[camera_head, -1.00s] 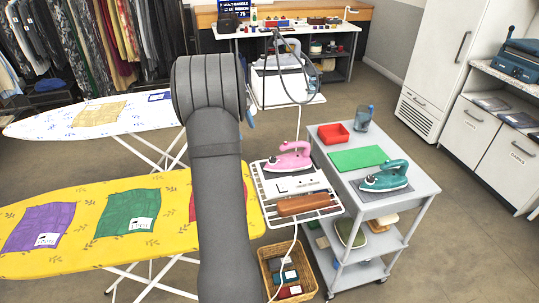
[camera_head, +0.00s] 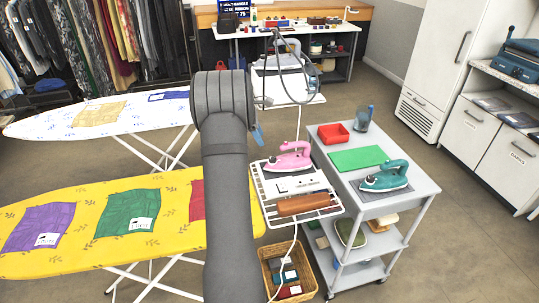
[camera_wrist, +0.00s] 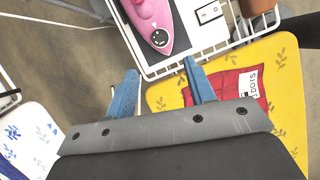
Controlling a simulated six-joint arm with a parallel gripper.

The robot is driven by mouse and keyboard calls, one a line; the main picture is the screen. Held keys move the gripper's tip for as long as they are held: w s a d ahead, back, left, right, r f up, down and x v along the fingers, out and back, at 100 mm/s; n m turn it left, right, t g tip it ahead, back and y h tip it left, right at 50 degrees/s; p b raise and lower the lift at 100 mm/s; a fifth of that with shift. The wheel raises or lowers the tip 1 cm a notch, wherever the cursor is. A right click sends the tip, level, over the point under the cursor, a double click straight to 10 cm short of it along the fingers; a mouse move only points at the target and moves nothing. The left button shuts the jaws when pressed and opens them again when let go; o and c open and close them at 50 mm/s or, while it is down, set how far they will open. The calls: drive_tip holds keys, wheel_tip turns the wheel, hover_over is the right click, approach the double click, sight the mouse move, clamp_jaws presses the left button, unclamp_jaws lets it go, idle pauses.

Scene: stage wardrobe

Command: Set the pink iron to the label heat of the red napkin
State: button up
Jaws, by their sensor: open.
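The pink iron (camera_head: 289,159) rests on a white wire rack at the end of the yellow ironing board. In the wrist view the pink iron (camera_wrist: 158,27) shows its black round dial at the top. The red napkin (camera_head: 197,200) lies on the yellow board, mostly hidden by my arm in the head view. In the wrist view the red napkin (camera_wrist: 228,84) shows a white label, which reads as dots. My gripper (camera_wrist: 160,85) has its two blue fingers apart, with nothing between them. It is short of the iron, near the board's edge.
The yellow board (camera_head: 95,255) also bears a purple napkin (camera_head: 38,228) and a green napkin (camera_head: 128,212). The wire rack (camera_head: 262,190) also holds a brown roll (camera_head: 303,204). A grey cart (camera_head: 345,177) with a teal iron (camera_head: 385,176) stands to the right.

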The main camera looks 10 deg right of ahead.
sight(272, 158)
drive_tip(key=x, duration=1)
drive_tip(key=shift+f, duration=0.1)
drive_tip(key=c, duration=1)
